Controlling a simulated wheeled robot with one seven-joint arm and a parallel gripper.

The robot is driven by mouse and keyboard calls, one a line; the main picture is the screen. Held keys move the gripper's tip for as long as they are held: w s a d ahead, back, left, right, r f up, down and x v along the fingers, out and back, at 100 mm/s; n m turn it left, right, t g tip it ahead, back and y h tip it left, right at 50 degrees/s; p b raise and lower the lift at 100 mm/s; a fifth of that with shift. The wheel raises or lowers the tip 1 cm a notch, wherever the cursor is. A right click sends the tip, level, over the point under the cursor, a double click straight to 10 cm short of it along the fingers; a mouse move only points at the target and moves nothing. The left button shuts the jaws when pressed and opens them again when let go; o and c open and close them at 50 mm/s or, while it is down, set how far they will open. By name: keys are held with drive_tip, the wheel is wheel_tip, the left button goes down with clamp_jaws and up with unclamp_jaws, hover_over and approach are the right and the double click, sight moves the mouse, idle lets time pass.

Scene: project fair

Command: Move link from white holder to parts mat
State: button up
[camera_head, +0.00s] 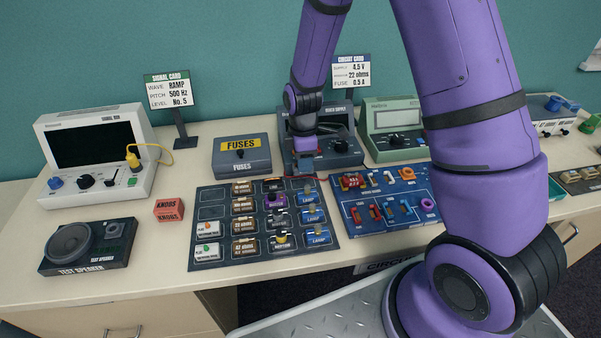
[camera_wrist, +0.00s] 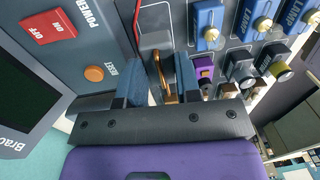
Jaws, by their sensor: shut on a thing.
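My gripper (camera_wrist: 160,88) is shut on a copper-coloured curved piece (camera_wrist: 159,67), apparently the link, which shows between its two blue-grey fingers. In the head view my gripper (camera_head: 304,160) is low at the front of the power supply, by the back edge of the dark module board (camera_head: 210,197). The link itself cannot be made out there. A blue mat with several small parts, apparently the parts mat (camera_head: 385,194), lies right of the board, partly behind my arm. I cannot make out a white holder in either view.
The power supply (camera_head: 345,153) stands close behind the gripper; its red switch (camera_wrist: 50,27) shows in the wrist view. A red wire (camera_head: 300,178) runs near the gripper. A fuse box (camera_head: 242,163) and a green meter (camera_head: 392,122) flank the supply. Lamp modules (camera_head: 318,236) line the board's right side.

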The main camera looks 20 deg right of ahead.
drive_tip(key=shift+f, duration=2.15)
drive_tip(key=o, duration=0.6)
drive_tip(key=shift+f, duration=0.1)
